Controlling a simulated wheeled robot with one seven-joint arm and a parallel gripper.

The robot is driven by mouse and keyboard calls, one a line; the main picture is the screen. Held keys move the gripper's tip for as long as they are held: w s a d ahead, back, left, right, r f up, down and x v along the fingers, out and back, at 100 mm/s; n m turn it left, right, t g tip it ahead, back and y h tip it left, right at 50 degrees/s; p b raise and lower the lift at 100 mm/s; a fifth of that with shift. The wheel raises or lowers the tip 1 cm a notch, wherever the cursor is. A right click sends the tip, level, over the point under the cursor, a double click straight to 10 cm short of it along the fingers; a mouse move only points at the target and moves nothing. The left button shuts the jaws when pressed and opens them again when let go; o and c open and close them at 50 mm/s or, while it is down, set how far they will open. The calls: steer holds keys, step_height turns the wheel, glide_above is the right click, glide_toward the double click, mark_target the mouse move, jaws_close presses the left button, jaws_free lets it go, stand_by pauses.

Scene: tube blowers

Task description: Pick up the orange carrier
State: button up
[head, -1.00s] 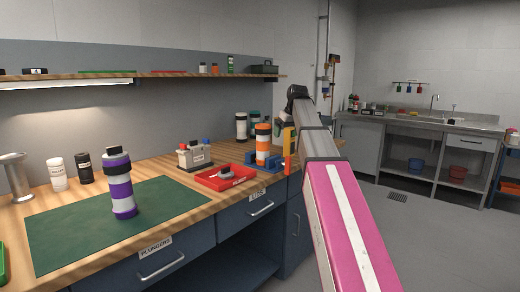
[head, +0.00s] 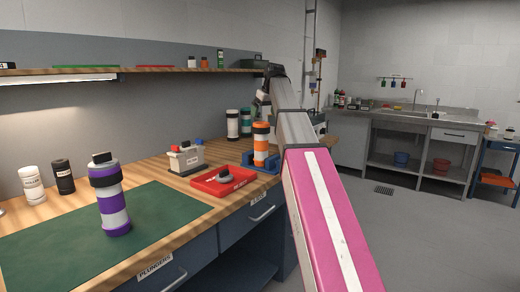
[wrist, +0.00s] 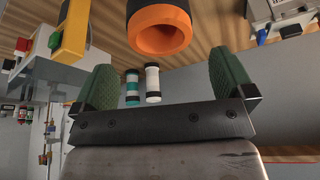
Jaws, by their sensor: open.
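The orange carrier (head: 260,144) is an upright cylinder with orange and white bands and a dark band near its top. It stands in a blue holder (head: 265,164) at the far right end of the workbench. In the wrist view, its orange-rimmed end (wrist: 160,38) shows large at the top, just beyond the fingers. My gripper (wrist: 163,76) is open, with a green finger on each side and nothing between them. In the head view my gripper (head: 262,103) is small, above and close to the carrier, partly hidden by my arm.
A red tray (head: 205,188) with a grey piece sits beside the holder, and a white box (head: 185,161) stands behind it. A purple carrier (head: 112,200) stands on the green mat (head: 60,235). A shelf (head: 150,71) overhangs the bench.

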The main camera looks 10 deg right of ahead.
mark_target(260, 126)
steer(key=shift+x, duration=3.95)
steer(key=shift+w, duration=0.1)
steer(key=c, duration=1.1)
steer(key=shift+r, duration=0.1)
